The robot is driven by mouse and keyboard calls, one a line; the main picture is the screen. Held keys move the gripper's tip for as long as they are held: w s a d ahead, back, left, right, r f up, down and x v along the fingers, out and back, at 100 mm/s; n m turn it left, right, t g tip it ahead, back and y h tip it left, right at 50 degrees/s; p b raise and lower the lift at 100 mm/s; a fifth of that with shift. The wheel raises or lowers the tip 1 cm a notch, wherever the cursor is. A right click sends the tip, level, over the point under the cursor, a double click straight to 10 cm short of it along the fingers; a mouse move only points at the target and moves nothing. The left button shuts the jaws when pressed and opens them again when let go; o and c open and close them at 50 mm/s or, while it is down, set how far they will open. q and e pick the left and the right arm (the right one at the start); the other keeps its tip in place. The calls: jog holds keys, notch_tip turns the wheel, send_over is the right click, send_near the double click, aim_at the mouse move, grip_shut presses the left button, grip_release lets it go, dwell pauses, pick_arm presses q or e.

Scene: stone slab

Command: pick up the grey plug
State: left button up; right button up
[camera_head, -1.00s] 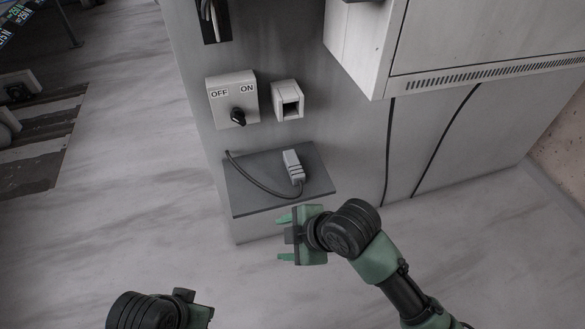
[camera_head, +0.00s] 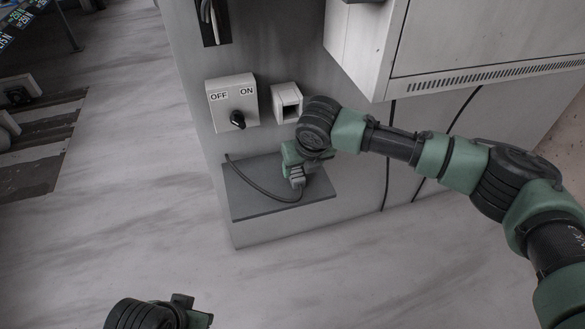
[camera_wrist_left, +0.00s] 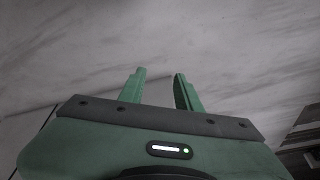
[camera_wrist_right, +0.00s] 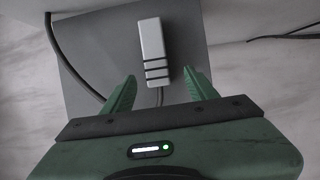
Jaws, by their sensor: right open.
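The grey plug (camera_wrist_right: 152,48) lies on the dark grey shelf (camera_head: 262,207), with its black-ribbed end toward my right gripper. In the right wrist view the plug is ahead of and between the two green fingers of my right gripper (camera_wrist_right: 157,92), which are open and empty. My left gripper (camera_wrist_left: 160,90) is open and empty above the floor, away from the shelf.
A dark cable (camera_head: 262,190) runs from the plug across the shelf to the panel. Above the shelf are an OFF/ON switch box (camera_head: 232,98) and a white socket (camera_head: 287,101). A large cabinet (camera_head: 480,40) juts out at the upper right.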

aim_at(297, 175)
jog(key=x, duration=0.1)
jog(key=b+x, duration=0.1)
jog(key=x, duration=0.1)
jog(key=shift+s+a, duration=0.1)
jog(key=shift+s, duration=0.15)
jog(key=shift+b+x, duration=0.35)
jog(key=shift+x, duration=0.7)
pick_arm(q)
jog(key=w+t, duration=0.1)
jog(key=w, duration=0.1)
jog(key=w+d+t, duration=0.1)
jog(key=w, duration=0.1)
jog(key=shift+w+d+h, duration=0.2)
jog(key=shift+w+h, duration=0.1)
jog(key=shift+w, duration=0.05)
pick_arm(e)
jog(key=shift+w+a+f, duration=0.1)
jog(key=shift+w+f, duration=0.05)
grip_shut()
